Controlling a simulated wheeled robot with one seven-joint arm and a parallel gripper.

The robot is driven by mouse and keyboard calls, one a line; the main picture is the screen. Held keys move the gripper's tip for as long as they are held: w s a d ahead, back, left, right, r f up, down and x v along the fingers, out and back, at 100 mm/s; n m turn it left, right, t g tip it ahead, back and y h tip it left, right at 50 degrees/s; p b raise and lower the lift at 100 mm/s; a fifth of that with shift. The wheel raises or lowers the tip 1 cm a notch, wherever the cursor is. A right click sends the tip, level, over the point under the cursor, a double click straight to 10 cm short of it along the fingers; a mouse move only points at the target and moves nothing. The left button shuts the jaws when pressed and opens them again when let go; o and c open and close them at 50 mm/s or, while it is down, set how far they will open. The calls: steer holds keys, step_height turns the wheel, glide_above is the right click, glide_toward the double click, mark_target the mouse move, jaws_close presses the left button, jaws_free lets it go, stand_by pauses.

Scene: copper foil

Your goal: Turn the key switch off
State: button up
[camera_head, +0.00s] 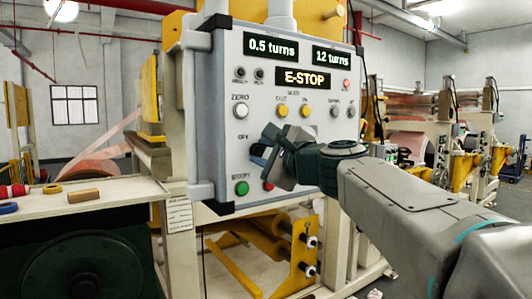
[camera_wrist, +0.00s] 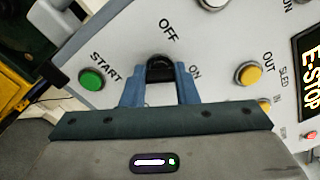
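The key switch (camera_wrist: 160,66) is a dark round knob on the grey control panel, between the OFF and ON labels in the wrist view. My gripper (camera_wrist: 159,72) has its two blue fingers pointed at the panel, one on each side of the switch. The fingertips are right by the knob's sides; whether they press on it I cannot tell. The knob's pointer is too dark to read. In the head view my gripper (camera_head: 258,155) is at the lower left of the control panel (camera_head: 222,110) and hides the switch.
The green START button (camera_wrist: 91,80) is left of the fingers in the wrist view. The yellow OUT button (camera_wrist: 249,74) is on the right. A red button (camera_head: 268,186) is partly behind my gripper. A shelf (camera_head: 125,187) with rolls stands at the left.

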steer(key=shift+f+n+b, duration=0.1)
steer(key=shift+n+b, duration=0.2)
steer(key=shift+b, duration=0.15)
steer(key=shift+c, duration=0.4)
steer(key=shift+o, duration=0.2)
steer(key=shift+f+n+b, duration=0.1)
steer(key=shift+n+b, duration=0.5)
steer(key=shift+b, duration=0.05)
steer(key=n+b, duration=0.7)
steer(key=shift+n, duration=0.3)
steer(key=shift+n+b, duration=0.9)
steer(key=shift+n, duration=0.3)
steer(key=o, duration=1)
steer(key=shift+c, duration=0.2)
